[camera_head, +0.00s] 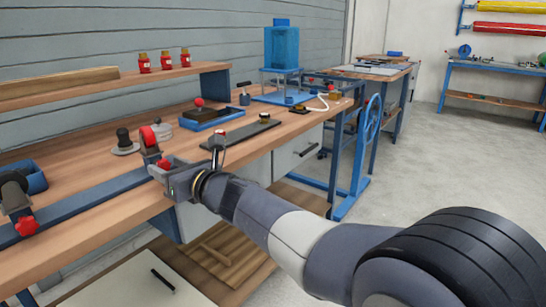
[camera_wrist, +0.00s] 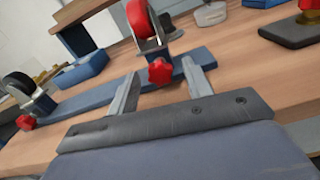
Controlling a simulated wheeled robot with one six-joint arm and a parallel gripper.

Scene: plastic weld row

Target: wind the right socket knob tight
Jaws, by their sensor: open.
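The right socket knob is a red star-shaped knob (camera_wrist: 160,72) on the front of the right bracket. It also shows in the head view (camera_head: 165,164). The bracket stands on a blue rail (camera_wrist: 82,98) and carries a red wheel (camera_wrist: 138,18). My gripper (camera_wrist: 159,70) is open, with one finger on each side of the knob. A gap shows between the knob and each finger in the wrist view; whether the fingertips reach its depth is hard to tell. My gripper also shows in the head view (camera_head: 163,168), partly hiding the knob's surroundings.
On the same rail to the left stands another bracket with a black wheel (camera_head: 14,188) and a red knob (camera_head: 26,226). A dark plate (camera_head: 241,134), a blue tray (camera_head: 206,118) and a black round-based piece (camera_head: 124,141) sit behind on the wooden bench.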

